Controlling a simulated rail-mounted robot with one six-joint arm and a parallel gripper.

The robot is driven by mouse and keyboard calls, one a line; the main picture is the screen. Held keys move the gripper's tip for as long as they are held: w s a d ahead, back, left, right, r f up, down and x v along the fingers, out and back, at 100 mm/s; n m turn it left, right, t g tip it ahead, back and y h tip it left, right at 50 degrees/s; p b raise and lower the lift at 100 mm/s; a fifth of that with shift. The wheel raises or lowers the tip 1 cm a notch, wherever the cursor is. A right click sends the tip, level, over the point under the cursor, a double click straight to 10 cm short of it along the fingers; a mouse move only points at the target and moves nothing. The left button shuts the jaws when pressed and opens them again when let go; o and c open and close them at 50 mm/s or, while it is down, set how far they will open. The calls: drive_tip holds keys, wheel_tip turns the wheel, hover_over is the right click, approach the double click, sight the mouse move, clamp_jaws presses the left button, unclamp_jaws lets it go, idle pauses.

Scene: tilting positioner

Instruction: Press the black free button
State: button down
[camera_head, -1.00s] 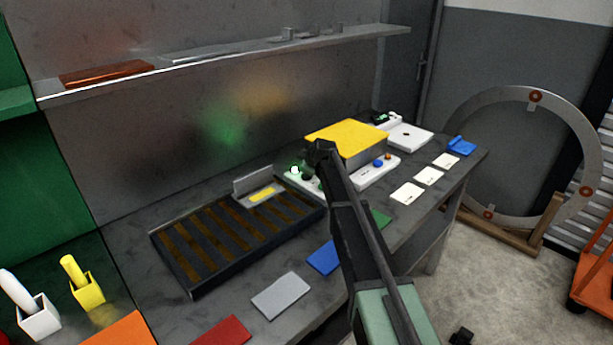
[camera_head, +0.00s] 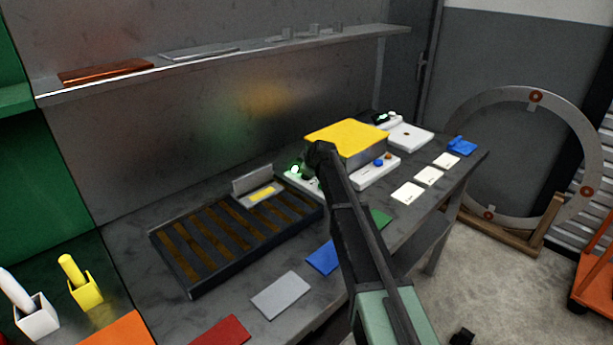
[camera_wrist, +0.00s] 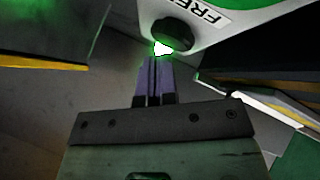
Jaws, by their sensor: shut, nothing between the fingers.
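In the wrist view, the black free button (camera_wrist: 173,32) is a round dark knob on a white panel, beside a label reading FREE (camera_wrist: 203,18). A bright lit spot with a green glow (camera_wrist: 162,48) shows at the button's near edge. My gripper (camera_wrist: 154,60) is shut and empty, its tips just below that spot. I cannot tell whether they touch the button. In the head view, the white control strip (camera_head: 290,177) with its green-lit lamp (camera_head: 295,169) lies in front of the yellow-topped block; my arm hides part of it, and the fingertips are not clear there.
The yellow-topped block (camera_head: 345,134) stands right behind my arm's end. A dark slatted tray (camera_head: 190,285) lies to the left. A white box with blue and orange buttons (camera_head: 372,172) is to the right. A shelf (camera_head: 220,65) runs along the wall above.

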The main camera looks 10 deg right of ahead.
drive_tip(key=shift+f+b, duration=0.45)
drive_tip(key=shift+f, duration=0.05)
drive_tip(key=shift+r, duration=0.15)
idle(0.4)
drive_tip(key=shift+r+p, duration=0.8)
drive_tip(key=shift+p, duration=0.15)
wheel_tip(320, 180, up, 5)
drive_tip(key=p, duration=0.5)
drive_tip(key=shift+r, duration=0.1)
